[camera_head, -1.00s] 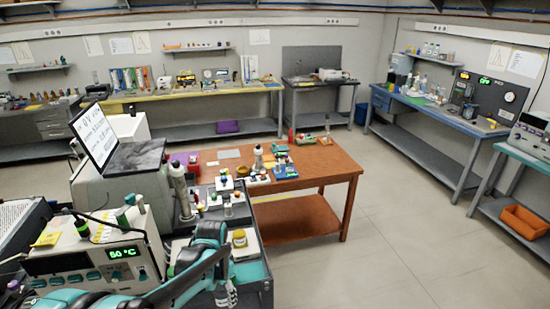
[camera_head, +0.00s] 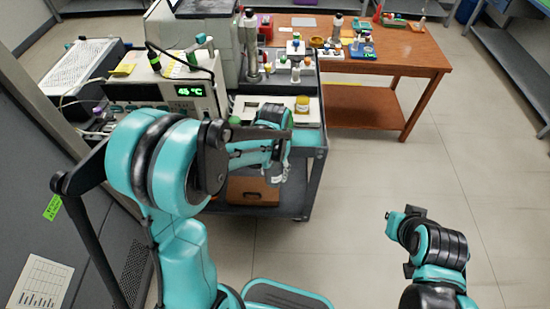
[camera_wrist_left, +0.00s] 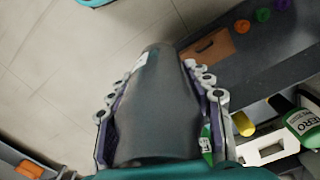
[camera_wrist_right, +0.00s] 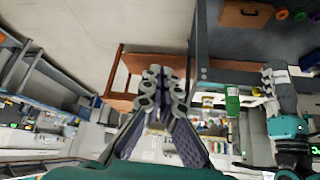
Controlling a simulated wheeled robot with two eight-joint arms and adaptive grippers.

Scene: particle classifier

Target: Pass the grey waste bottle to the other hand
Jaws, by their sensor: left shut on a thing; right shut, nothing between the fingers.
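The grey waste bottle (camera_wrist_left: 158,100) is a dark grey, smooth bottle with a small white label near its far end. My left gripper (camera_wrist_left: 163,105) is shut around it, with fingers on both sides. In the head view my left gripper (camera_head: 277,170) is in front of the cart, and the bottle is hard to make out there. My right gripper (camera_wrist_right: 157,88) is shut and empty in its wrist view, with its fingertips together.
A dark cart (camera_head: 307,190) with a brown box (camera_head: 253,191) on its lower shelf stands behind my left gripper. A device with a green display (camera_head: 189,91) is at the left. An orange-brown table (camera_head: 400,55) is beyond. The floor at the right is open.

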